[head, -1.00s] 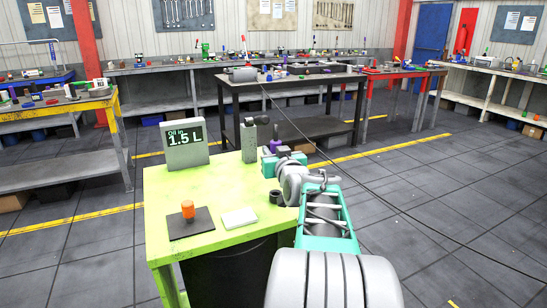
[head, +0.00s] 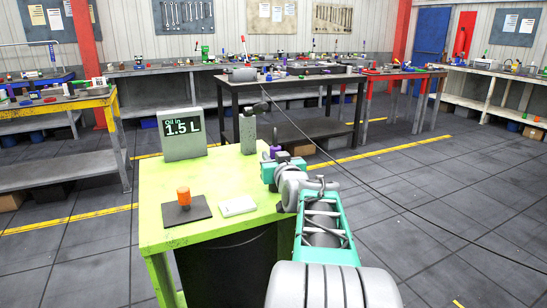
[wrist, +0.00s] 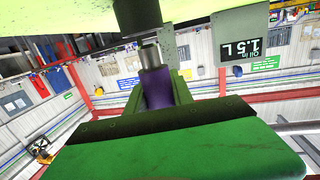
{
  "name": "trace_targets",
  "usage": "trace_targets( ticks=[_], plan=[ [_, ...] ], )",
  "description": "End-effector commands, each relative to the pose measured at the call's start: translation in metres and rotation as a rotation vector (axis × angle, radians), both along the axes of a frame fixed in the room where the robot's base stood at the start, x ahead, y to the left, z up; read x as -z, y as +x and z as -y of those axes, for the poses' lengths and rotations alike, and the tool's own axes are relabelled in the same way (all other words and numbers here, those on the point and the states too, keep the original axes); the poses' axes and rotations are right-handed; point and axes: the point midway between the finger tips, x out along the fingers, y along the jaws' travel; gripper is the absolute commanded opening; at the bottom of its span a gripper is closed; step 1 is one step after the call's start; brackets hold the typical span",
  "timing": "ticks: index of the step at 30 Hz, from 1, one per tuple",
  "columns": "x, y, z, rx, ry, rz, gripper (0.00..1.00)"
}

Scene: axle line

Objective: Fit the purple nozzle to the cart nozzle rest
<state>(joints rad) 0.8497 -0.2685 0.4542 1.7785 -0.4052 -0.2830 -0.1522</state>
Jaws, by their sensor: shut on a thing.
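My gripper (head: 275,154) is shut on the purple nozzle (wrist: 157,90), over the right side of the lime-green cart (head: 165,235). The wrist view is upside down. In it, the nozzle's grey metal tip points toward the cart top (wrist: 60,15). A dark, round-sided post (wrist: 137,15), possibly the nozzle rest, stands on the cart just beyond the tip. I cannot tell whether tip and post touch. In the head view my arm hides that spot, and only a little purple shows above my gripper.
A display reading 1.5 L (head: 182,133) and a grey-green block (head: 247,132) stand at the cart's back. An orange knob (head: 184,196) on a dark pad and a white slab (head: 237,206) lie in front. A dark workbench (head: 235,90) is behind. The floor to the right is clear.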

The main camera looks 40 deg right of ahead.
Motion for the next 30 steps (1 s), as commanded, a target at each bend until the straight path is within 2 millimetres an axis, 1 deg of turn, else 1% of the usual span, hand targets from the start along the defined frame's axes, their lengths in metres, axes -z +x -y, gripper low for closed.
trace_targets(
  ticks=[1,5,30],
  plan=[
    [-0.005,0.000,0.000,0.000,-0.003,0.004,0.00],
    [-0.004,0.000,0.000,0.000,-0.003,0.003,0.00],
    [0.019,0.000,0.000,0.000,-0.003,0.003,0.00]
  ],
)
